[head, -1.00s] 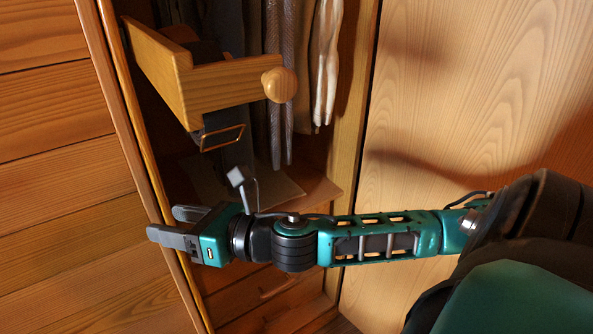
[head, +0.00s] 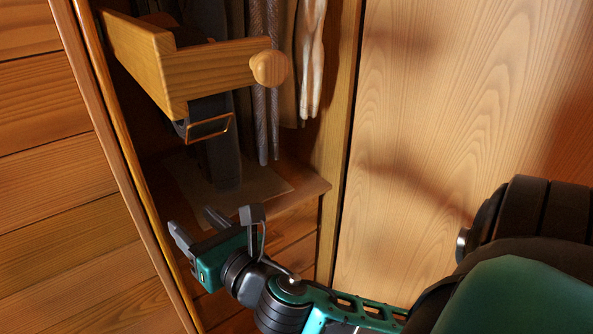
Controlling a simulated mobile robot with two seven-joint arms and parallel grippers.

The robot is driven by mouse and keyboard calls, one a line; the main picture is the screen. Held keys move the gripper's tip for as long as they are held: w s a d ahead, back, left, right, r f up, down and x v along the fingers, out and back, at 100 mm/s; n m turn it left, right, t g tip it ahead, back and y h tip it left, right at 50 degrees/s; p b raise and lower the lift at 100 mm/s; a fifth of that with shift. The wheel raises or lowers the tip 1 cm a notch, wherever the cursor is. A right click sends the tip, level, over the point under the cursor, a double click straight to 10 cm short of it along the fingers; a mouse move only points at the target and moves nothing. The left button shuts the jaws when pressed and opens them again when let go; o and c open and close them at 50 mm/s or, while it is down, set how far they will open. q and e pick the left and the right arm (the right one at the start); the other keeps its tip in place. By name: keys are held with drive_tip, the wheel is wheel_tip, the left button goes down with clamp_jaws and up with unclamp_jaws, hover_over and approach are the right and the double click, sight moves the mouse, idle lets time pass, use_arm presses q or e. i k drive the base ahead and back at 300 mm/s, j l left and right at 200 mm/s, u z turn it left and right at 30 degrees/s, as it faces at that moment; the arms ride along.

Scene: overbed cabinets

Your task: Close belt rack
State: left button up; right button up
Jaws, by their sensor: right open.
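The belt rack (head: 205,75) is a wooden pull-out frame with a round knob (head: 269,68) on its front, at the upper left of the head view. It stands pulled out of the cabinet. A dark belt with a brass-coloured buckle (head: 209,127) hangs from it. My right gripper (head: 190,228) is open and empty, below the rack and apart from it, near the cabinet's left edge. My left gripper is not in view.
Dark and light garments (head: 311,60) hang behind the rack. A shelf with drawers (head: 293,222) lies below them. A narrow wooden side edge (head: 128,165) runs along the left. A large plain wooden panel (head: 440,110) fills the right.

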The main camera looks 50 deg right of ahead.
sight(172, 76)
drive_tip(key=i+j+z, duration=0.1)
drive_tip(key=z, duration=0.4)
drive_tip(key=i+j+z, duration=0.2)
drive_tip(key=z, duration=0.3)
